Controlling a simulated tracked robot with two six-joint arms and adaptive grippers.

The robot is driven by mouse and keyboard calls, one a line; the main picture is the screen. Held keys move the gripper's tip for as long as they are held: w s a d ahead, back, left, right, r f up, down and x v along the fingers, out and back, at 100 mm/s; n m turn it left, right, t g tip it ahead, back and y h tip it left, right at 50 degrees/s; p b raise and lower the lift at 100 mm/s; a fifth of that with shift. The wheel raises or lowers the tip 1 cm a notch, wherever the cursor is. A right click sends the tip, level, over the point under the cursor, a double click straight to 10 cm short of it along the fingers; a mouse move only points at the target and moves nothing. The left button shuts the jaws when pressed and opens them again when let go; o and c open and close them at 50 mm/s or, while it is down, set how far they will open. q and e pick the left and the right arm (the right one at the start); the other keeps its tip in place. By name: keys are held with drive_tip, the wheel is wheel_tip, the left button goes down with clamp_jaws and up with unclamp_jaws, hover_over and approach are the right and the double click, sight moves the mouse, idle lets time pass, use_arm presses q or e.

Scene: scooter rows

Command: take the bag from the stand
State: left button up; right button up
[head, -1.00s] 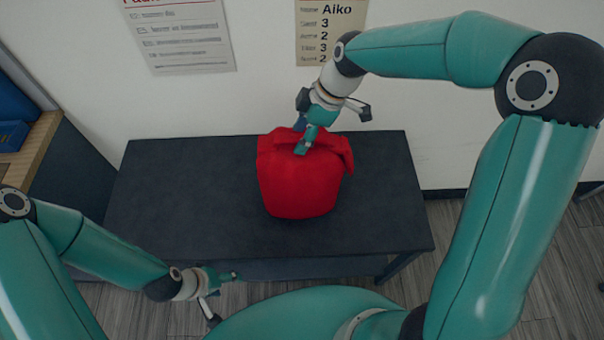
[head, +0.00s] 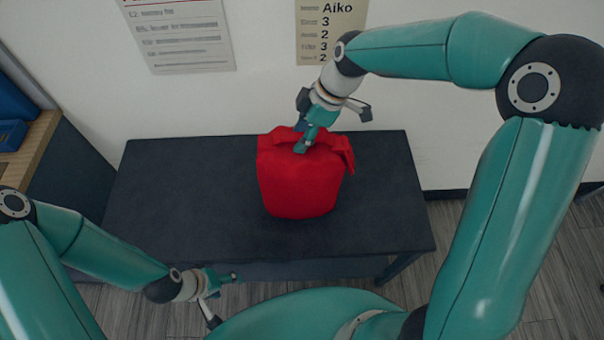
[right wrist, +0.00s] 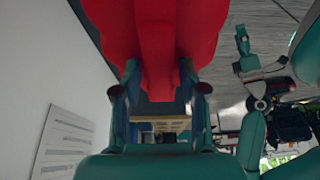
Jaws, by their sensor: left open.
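The red bag (head: 300,180) stands upright on a dark table, which is the stand (head: 180,195). My right gripper (head: 304,142) reaches down from above to the top of the bag, at its folded red top part. In the right wrist view the bag (right wrist: 155,30) fills the top, and a narrow red part of it hangs between the two fingers (right wrist: 158,80). I cannot tell whether the fingers press on it. My left gripper (head: 222,298) is open and empty, low in front of the table's front edge, apart from the bag.
A wall with two posters (head: 180,35) (head: 330,30) rises behind the table. A wooden-topped cabinet (head: 30,150) with blue things stands at the left. The table top is bare on both sides of the bag. Grey floor (head: 480,250) lies to the right.

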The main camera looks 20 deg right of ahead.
clamp_jaws()
drive_tip(key=shift+r, duration=0.15)
